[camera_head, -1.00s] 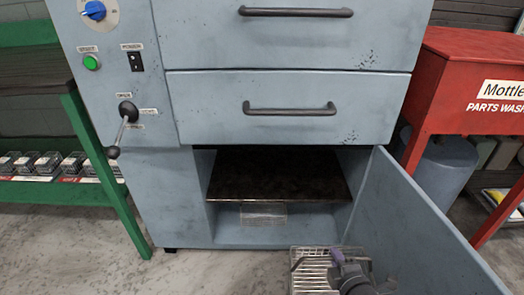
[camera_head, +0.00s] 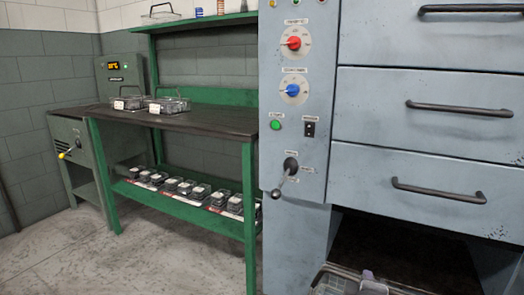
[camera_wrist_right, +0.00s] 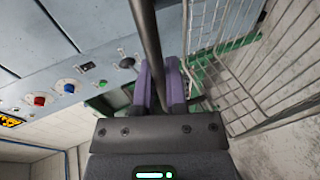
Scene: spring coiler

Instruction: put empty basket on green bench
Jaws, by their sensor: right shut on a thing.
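A wire basket (camera_head: 335,281) shows at the bottom edge of the head view, in front of the grey machine's open lower compartment. Its mesh fills the right side of the right wrist view (camera_wrist_right: 262,85), and I see nothing inside the part in view. My right gripper (camera_head: 370,283) is shut on the basket's bar handle, which runs between the purple fingers in the wrist view (camera_wrist_right: 160,88). The green bench (camera_head: 205,123) stands left of the machine, with a dark top and green legs. My left gripper is not in view.
Wire baskets with white tags (camera_head: 150,104) sit on the bench's back left; its right top is clear. Small boxes (camera_head: 180,186) line its lower shelf. The grey machine (camera_head: 300,160) has a protruding lever (camera_head: 284,178). Open floor (camera_head: 190,250) lies before the bench.

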